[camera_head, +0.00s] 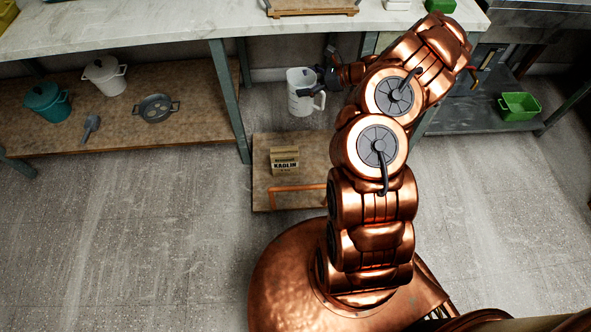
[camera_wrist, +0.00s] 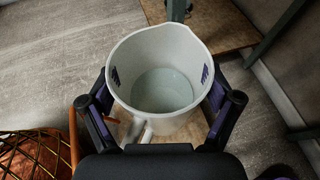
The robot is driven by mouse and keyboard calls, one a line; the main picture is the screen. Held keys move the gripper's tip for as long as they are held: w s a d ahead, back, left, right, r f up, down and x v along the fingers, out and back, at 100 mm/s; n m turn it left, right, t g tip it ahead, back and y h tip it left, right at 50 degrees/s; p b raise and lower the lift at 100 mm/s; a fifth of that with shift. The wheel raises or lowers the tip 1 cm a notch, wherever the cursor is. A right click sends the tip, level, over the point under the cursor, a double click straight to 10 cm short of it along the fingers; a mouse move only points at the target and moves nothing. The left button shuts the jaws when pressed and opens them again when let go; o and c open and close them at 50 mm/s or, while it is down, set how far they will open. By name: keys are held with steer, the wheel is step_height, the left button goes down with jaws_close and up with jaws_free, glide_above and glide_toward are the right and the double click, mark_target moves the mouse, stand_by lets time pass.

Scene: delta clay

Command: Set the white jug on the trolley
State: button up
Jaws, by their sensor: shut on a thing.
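The white jug (camera_head: 299,101) hangs upright in my gripper (camera_head: 318,88), beyond the far end of the trolley in the head view. In the wrist view the jug (camera_wrist: 160,43) fills the middle, its open mouth facing the camera and its inside looking empty. The fingers of my gripper (camera_wrist: 161,88) press on opposite sides of it. The trolley (camera_head: 262,191) is a low wooden platform with a copper-coloured handle at its near end. My arm covers its right part. How high the jug is above the trolley or floor is hard to tell.
A kaolin bag (camera_head: 285,160) stands on the trolley's left middle. The workbench (camera_head: 150,22) has a green leg (camera_head: 230,100) close to the trolley. Its lower shelf (camera_head: 190,85) holds a teal pot (camera_head: 47,103), a white pot (camera_head: 105,76) and a grey pan (camera_head: 156,108).

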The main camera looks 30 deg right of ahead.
steer(key=s+d+f+n+g+y+b, duration=0.1)
steer(key=s+d+f+b, duration=0.3)
steer(key=d+f+b, duration=0.55)
steer(key=s+d+f+n+g+b, duration=0.15)
steer(key=s+f+b, duration=0.45)
steer(key=f, duration=0.9)
steer(key=s+d+f+n+g+y+b, duration=0.1)
steer(key=s+d+f+b, duration=0.2)
steer(key=d+f+b, duration=0.55)
steer(key=w+d+b+x, duration=0.1)
steer(key=b+x, duration=0.2)
steer(key=x, duration=0.6)
steer(key=w+f+b+x, duration=0.1)
steer(key=b+x, duration=0.3)
steer(key=x, duration=0.6)
steer(key=shift+w, duration=0.75)
steer(key=shift+d+f, duration=0.1)
steer(key=shift+f+t, duration=0.1)
steer(key=shift+t, duration=0.15)
steer(key=o, duration=1.5)
steer(key=shift+o, duration=0.2)
